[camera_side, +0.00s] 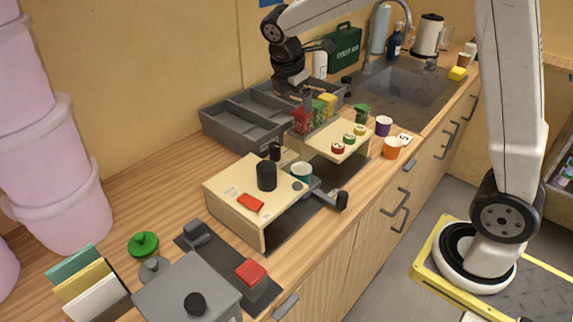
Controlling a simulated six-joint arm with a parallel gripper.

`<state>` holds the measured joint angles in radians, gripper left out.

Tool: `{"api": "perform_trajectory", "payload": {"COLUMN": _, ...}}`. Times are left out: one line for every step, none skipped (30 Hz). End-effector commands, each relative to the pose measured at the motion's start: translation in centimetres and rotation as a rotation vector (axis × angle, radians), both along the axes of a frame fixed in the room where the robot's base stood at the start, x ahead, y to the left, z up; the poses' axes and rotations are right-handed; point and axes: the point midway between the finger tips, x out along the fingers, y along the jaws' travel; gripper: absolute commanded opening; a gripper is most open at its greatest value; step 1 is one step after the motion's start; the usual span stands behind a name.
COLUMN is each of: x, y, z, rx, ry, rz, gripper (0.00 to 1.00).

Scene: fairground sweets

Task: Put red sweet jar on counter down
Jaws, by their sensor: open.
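A small red sweet jar (303,122) stands at the front edge of the grey compartment tray, at the left end of a short row of jars. My gripper (307,101) reaches down from above and is open, with its fingers close over the red jar's top. I cannot tell whether a finger touches it. A green jar (319,111) and a yellow-topped jar (328,102) stand right beside it. The wooden counter (160,185) runs along the wall below.
The grey compartment tray (225,130) lies behind the jars. A pale wooden stand (325,143) with red, green and yellow round tokens is in front. Another green jar (362,113), a purple cup (383,126) and an orange cup (392,148) stand to the right. A red-topped block (251,272) is nearer.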

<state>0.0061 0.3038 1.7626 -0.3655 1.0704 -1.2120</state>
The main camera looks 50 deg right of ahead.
Motion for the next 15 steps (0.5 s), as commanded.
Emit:
{"api": "perform_trajectory", "payload": {"x": -0.8, "y": 0.4, "z": -0.7, "rx": 0.024, "ry": -0.024, "rz": -0.053, "gripper": 0.97}}
{"api": "perform_trajectory", "payload": {"x": -1.3, "y": 0.7, "z": -1.2, "rx": 0.041, "ry": -0.042, "rz": -0.090, "gripper": 0.97}}
{"api": "perform_trajectory", "payload": {"x": -1.9, "y": 1.0, "z": -1.8, "rx": 0.064, "ry": -0.066, "rz": -0.145, "gripper": 0.97}}
{"api": "perform_trajectory", "payload": {"x": -2.4, "y": 1.3, "z": -2.3, "rx": 0.081, "ry": -0.085, "rz": -0.187, "gripper": 0.97}}
{"api": "perform_trajectory", "payload": {"x": -3.0, "y": 1.6, "z": -2.9, "rx": 0.101, "ry": -0.103, "rz": -0.233, "gripper": 0.97}}
{"api": "perform_trajectory", "payload": {"x": -3.7, "y": 2.0, "z": -3.5, "rx": 0.125, "ry": -0.128, "rz": -0.294, "gripper": 0.97}}
{"api": "perform_trajectory", "payload": {"x": -4.3, "y": 2.3, "z": -4.0, "rx": 0.144, "ry": -0.144, "rz": -0.342, "gripper": 0.97}}
{"api": "perform_trajectory", "payload": {"x": -4.9, "y": 2.5, "z": -4.5, "rx": 0.163, "ry": -0.161, "rz": -0.390, "gripper": 0.97}}
{"api": "perform_trajectory", "payload": {"x": -5.6, "y": 2.9, "z": -5.1, "rx": 0.188, "ry": -0.182, "rz": -0.456, "gripper": 0.97}}
{"api": "perform_trajectory", "payload": {"x": -6.2, "y": 3.1, "z": -5.6, "rx": 0.205, "ry": -0.198, "rz": -0.504, "gripper": 0.97}}
{"api": "perform_trajectory", "payload": {"x": -6.8, "y": 3.4, "z": -6.0, "rx": 0.225, "ry": -0.214, "rz": -0.557, "gripper": 0.97}}
{"api": "perform_trajectory", "payload": {"x": -7.7, "y": 3.7, "z": -6.6, "rx": 0.247, "ry": -0.232, "rz": -0.625, "gripper": 0.97}}
{"api": "perform_trajectory", "payload": {"x": -8.3, "y": 3.9, "z": -7.0, "rx": 0.265, "ry": -0.246, "rz": -0.676, "gripper": 0.97}}
{"api": "perform_trajectory", "payload": {"x": -8.9, "y": 4.1, "z": -7.4, "rx": 0.282, "ry": -0.259, "rz": -0.728, "gripper": 0.97}}
{"api": "perform_trajectory", "payload": {"x": -9.8, "y": 4.4, "z": -8.0, "rx": 0.305, "ry": -0.276, "rz": -0.799, "gripper": 0.97}}
